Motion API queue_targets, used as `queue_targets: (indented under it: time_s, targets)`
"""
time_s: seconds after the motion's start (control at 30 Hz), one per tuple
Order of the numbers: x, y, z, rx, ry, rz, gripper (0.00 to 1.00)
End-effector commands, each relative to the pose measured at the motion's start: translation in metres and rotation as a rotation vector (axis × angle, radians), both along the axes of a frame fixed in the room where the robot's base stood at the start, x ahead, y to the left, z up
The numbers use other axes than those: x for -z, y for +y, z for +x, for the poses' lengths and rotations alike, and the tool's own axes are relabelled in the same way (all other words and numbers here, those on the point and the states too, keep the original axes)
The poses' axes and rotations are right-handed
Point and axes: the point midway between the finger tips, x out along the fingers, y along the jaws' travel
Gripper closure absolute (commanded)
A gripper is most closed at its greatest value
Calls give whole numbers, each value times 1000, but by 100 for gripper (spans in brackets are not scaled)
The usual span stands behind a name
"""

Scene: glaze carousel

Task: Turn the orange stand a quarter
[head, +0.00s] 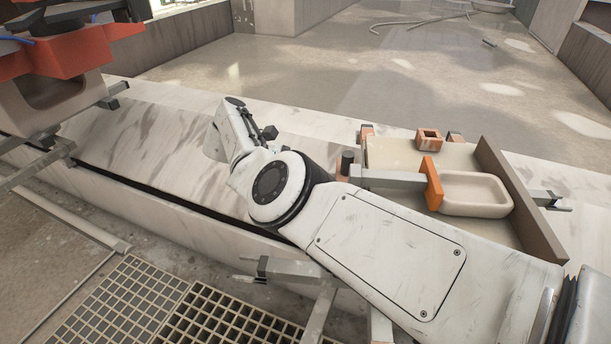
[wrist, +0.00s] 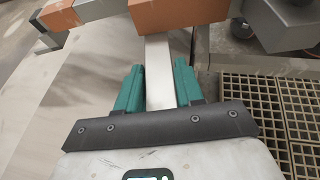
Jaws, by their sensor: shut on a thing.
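In the wrist view my gripper (wrist: 159,78) has its two green fingers shut on a pale grey bar (wrist: 160,52). The bar runs away from me and meets an orange block (wrist: 165,15). Which stand this bar belongs to is not clear from the wrist view alone. In the head view an orange stand part (head: 85,58) carries a beige hollow form (head: 55,100) at the upper left. My gripper does not show clearly in the head view; my arm reaches left across the pale ledge.
On the right, a beige tray (head: 475,208) sits on a board with an orange upright (head: 432,184) and a grey bar (head: 385,179). A small orange block (head: 428,140) is behind. Floor grating (head: 135,300) lies at the lower left. The far floor is mostly open.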

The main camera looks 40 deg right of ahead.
Motion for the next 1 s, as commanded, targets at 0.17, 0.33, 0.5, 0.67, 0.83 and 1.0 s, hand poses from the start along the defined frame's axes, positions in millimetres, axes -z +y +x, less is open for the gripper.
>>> queue_targets:
  time_s: [0.17,0.33,0.5,0.67,0.83,1.0]
  targets:
    - [0,0,0,0,-1,0,100]
    - [0,0,0,1,-1,0,100]
    - [0,0,0,1,-1,0,54]
    - [0,0,0,1,0,0,43]
    - [0,0,0,1,0,0,43]
    - [-10,0,0,1,0,0,43]
